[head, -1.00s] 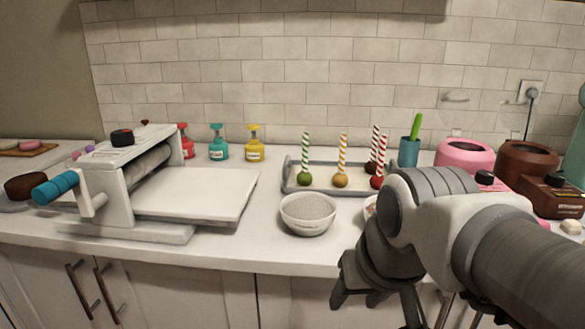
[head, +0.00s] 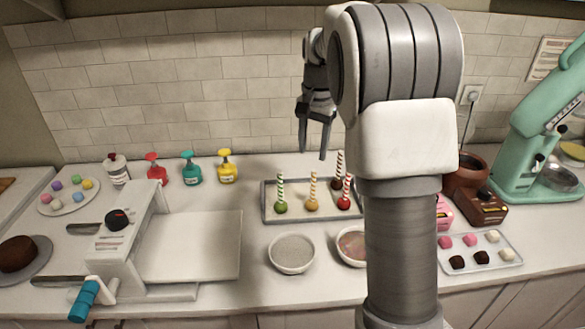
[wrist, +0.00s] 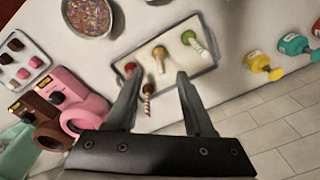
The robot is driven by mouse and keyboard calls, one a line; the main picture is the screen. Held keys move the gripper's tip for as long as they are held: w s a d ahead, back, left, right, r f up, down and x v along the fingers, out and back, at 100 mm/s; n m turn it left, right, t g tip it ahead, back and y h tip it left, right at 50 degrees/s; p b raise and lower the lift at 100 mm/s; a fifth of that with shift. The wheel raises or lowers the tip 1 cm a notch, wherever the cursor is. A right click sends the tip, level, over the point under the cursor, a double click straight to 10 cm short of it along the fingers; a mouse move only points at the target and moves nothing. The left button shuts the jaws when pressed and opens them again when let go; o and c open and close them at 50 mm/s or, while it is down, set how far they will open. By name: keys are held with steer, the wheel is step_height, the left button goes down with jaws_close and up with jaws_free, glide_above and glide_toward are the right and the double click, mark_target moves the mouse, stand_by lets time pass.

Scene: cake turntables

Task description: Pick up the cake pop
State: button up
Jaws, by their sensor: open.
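Several cake pops stand stick-up on a grey-rimmed tray (head: 268,212) at the back of the counter: a green one (head: 281,207), a yellow one (head: 312,204), a red one (head: 344,203) and a dark brown one (head: 337,184). My gripper (head: 312,154) is open, pointing down above the tray, with nothing between its fingers. In the wrist view, the open fingers (wrist: 157,76) frame the brown pop's striped stick (wrist: 148,92) and the yellow pop (wrist: 160,54). The red pop (wrist: 130,68) shows by the left fingertip, the green one (wrist: 188,39) beyond the right.
Two bowls, one grey (head: 292,254) and one with sprinkles (wrist: 88,15), stand in front of the tray. A dough sheeter (head: 190,245) is at left, pump bottles (head: 228,168) behind it. A sweets tray (head: 508,252) and a mint mixer (head: 530,140) are at right.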

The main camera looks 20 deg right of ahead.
mark_target(314, 171)
steer(key=w+d+m+g+p, duration=0.1)
steer(key=w+d+m+p, duration=0.1)
steer(key=w+p, duration=0.3)
steer(key=f, duration=1)
steer(key=shift+s+d+f, duration=0.2)
steer(key=shift+s+f, duration=0.05)
steer(key=shift+w+f+p, duration=0.1)
steer(key=shift+f+p, duration=0.7)
steer(key=shift+f, duration=2.35)
jaws_close()
